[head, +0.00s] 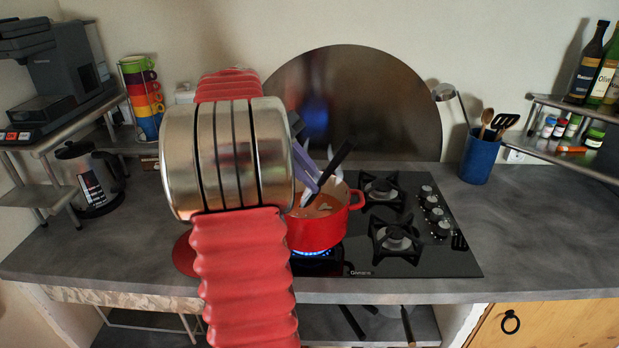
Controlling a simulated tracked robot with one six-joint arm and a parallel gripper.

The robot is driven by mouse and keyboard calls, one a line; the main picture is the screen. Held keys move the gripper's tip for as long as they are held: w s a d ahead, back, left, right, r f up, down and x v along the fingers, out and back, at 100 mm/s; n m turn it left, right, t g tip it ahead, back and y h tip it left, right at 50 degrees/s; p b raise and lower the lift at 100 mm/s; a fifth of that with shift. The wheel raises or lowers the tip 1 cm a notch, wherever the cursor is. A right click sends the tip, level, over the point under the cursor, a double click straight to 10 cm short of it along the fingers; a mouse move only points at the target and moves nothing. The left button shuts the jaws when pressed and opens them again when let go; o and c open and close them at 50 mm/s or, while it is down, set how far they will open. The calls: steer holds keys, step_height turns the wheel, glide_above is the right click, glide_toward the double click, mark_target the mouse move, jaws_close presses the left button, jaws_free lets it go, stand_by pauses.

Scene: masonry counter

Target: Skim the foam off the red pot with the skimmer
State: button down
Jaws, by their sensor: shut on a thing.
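The red pot (316,234) stands on the front left burner, with a blue flame under it. My gripper (318,180) is over the pot, partly hidden by my arm. It is shut on the skimmer, whose black handle (342,156) slants up to the right. The skimmer's head is low in the pot's opening and cannot be made out clearly. Pale patches that look like foam (324,207) show inside the pot. The pot's left side is hidden behind my arm.
The black gas hob (415,262) has free burners right of the pot. A red round thing (184,254) lies left of it, mostly hidden. A blue utensil crock (480,157) stands at the right, a kettle (88,178) at the left. The right counter front is clear.

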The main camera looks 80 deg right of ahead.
steer(key=s+a+r, duration=0.3)
steer(key=r, duration=0.3)
steer(key=shift+a+r, duration=0.2)
steer(key=shift+r, duration=0.15)
stand_by(0.6)
step_height(320, 180, up, 5)
stand_by(0.9)
